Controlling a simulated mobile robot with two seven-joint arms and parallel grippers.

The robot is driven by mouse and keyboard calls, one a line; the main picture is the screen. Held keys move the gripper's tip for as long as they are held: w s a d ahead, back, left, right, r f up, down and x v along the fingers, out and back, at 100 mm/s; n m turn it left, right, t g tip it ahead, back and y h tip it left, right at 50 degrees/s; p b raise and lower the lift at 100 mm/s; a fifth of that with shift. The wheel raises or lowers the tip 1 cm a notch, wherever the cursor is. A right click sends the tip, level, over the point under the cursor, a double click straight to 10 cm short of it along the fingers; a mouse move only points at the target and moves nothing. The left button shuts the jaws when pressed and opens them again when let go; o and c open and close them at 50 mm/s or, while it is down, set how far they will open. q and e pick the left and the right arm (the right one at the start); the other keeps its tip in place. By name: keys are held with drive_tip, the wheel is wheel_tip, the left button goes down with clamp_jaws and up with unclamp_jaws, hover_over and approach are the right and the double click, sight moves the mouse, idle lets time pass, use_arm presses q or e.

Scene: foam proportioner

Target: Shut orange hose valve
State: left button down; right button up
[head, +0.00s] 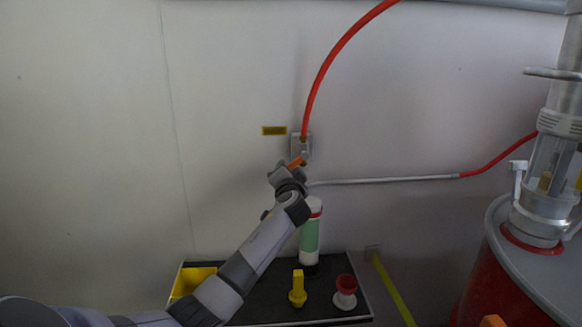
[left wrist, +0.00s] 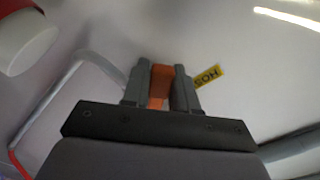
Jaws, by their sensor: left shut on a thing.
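The orange valve handle (head: 298,162) is on the wall fitting (head: 302,145), below the end of the orange-red hose (head: 325,65). My left gripper (head: 287,173) is at the handle. In the left wrist view my left gripper (left wrist: 160,88) has its two grey fingers on either side of the orange handle (left wrist: 160,85), shut on it. The gripper hides part of the fitting and handle in the head view. My right gripper is not in view.
A black-topped shelf (head: 262,300) below holds a yellow bin (head: 190,280), a green-and-white bottle (head: 310,235), a yellow nozzle (head: 298,290) and a red-and-white piece (head: 345,292). A grey pipe (head: 390,180) runs right along the wall. A red drum (head: 500,285) stands at right.

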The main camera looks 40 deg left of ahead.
use_arm(q)
drive_tip(key=r+m+p, duration=0.1)
drive_tip(key=m+p, duration=0.2)
drive_tip(key=s+r+m+p, duration=0.1)
drive_tip(key=shift+a+r+m+p, duration=0.3)
drive_tip(key=shift+a, duration=0.1)
drive_tip(key=shift+s+a+r+m+p, duration=0.1)
drive_tip(key=shift+r+m+p, duration=0.3)
drive_tip(key=shift+m+p, duration=0.5)
drive_tip(key=shift+s+r+m+p, duration=0.1)
drive_tip(key=shift+r+m+p, duration=0.3)
drive_tip(key=shift+m+p, duration=0.45)
drive_tip(key=c, duration=1)
unclamp_jaws()
drive_tip(key=shift+o, duration=0.2)
drive_tip(key=shift+r, duration=0.1)
drive_tip(key=v, duration=0.7)
